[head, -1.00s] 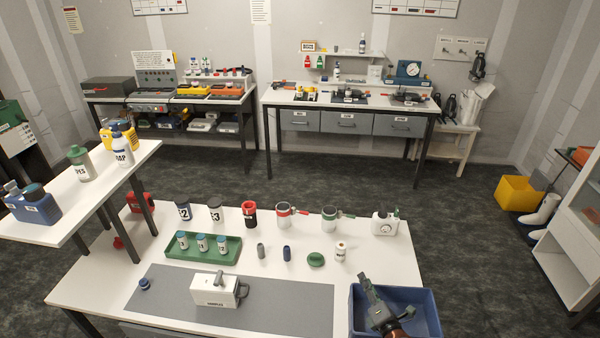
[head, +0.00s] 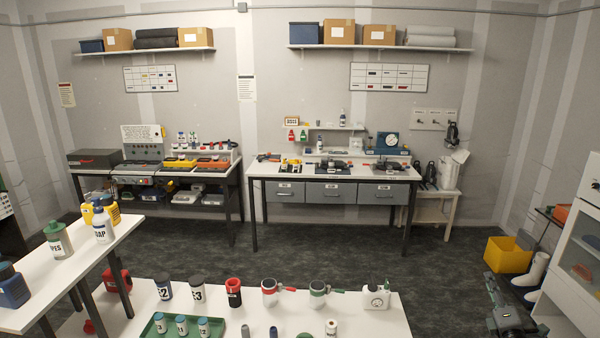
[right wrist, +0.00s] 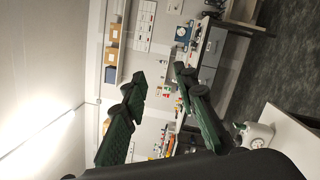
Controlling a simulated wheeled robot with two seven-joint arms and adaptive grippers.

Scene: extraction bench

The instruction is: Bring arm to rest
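My right gripper (head: 507,304) shows at the lower right of the head view, to the right of the near white bench (head: 388,318) and apart from it. In the right wrist view its two dark green fingers (right wrist: 160,80) stand wide apart with nothing between them; it is open and empty. The room behind looks turned on its side in that view. My left gripper and left arm are not in view.
On the near bench stand several labelled jars, a red cup (head: 233,292), a green tray (head: 160,326) and a white device (head: 376,295). A yellow bin (head: 507,255) and a white cabinet (head: 575,270) are close to my right gripper. Open floor lies beyond the bench.

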